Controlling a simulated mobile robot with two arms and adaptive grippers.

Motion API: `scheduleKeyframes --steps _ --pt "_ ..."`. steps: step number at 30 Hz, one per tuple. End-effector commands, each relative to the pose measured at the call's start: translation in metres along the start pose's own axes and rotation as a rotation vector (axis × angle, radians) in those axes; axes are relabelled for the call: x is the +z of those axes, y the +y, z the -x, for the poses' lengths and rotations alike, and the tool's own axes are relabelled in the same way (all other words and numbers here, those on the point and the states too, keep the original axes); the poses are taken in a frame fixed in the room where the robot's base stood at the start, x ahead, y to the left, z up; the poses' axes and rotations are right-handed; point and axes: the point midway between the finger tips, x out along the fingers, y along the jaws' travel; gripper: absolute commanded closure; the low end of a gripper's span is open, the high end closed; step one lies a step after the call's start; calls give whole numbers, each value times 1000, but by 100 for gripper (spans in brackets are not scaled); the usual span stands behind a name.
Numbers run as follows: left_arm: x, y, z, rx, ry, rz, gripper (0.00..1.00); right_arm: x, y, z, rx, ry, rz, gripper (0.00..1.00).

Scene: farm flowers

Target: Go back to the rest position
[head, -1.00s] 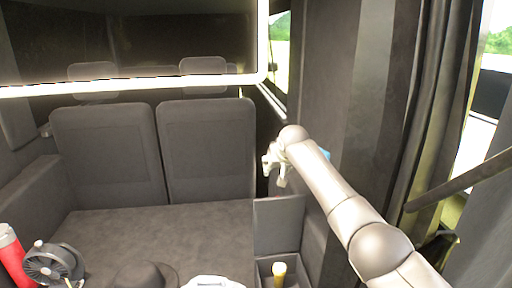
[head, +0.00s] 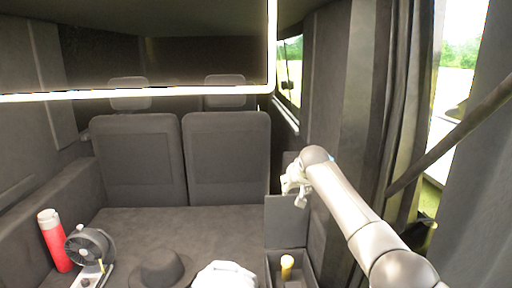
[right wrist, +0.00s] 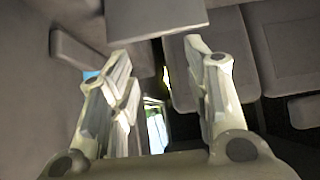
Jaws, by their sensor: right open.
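My right arm reaches in from the lower right in the head view. Its gripper (head: 297,186) is raised in front of the dark side wall, above an open compartment. In the right wrist view the two fingers of this gripper (right wrist: 160,95) stand wide apart. Nothing is between them. My left gripper is in neither view.
A red bottle (head: 56,243), a small black fan (head: 90,248), a dark hat (head: 160,268) and a white cloth (head: 224,275) sit on the grey seat platform (head: 200,225). A yellow-topped object (head: 287,264) stands in the compartment (head: 309,270). Curtains (head: 385,110) hang at right.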

Motion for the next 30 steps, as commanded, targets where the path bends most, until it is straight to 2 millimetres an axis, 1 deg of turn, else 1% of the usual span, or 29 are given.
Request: scheduleKeyframes --steps 1,6,11,14,15,17,20,23,24,26,27,29,30 --pt "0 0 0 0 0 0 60 7 -2 -4 -5 -7 4 55" --pt "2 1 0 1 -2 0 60 31 -10 -14 -22 -28 18 55" --pt "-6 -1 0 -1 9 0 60 59 -19 -25 -41 -52 33 55" --pt "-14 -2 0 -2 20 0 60 82 -24 -32 -55 -70 44 55" --pt "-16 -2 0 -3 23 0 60 93 -27 -35 -61 -79 48 55" --pt "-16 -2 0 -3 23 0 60 109 -31 -39 -72 -91 55 55" --pt "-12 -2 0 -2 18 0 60 144 -37 -45 -90 -117 65 55" --pt "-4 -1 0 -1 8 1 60 190 -44 -49 -114 -149 76 55" --pt "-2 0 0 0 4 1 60 211 -46 -49 -122 -162 80 55" --pt "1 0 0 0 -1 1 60 241 -49 -47 -134 -181 83 55" --pt "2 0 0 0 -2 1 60 260 -49 -45 -139 -193 84 55" --pt "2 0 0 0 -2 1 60 290 -49 -40 -147 -212 86 55" --pt "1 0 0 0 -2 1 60 309 -48 -36 -150 -224 86 55"
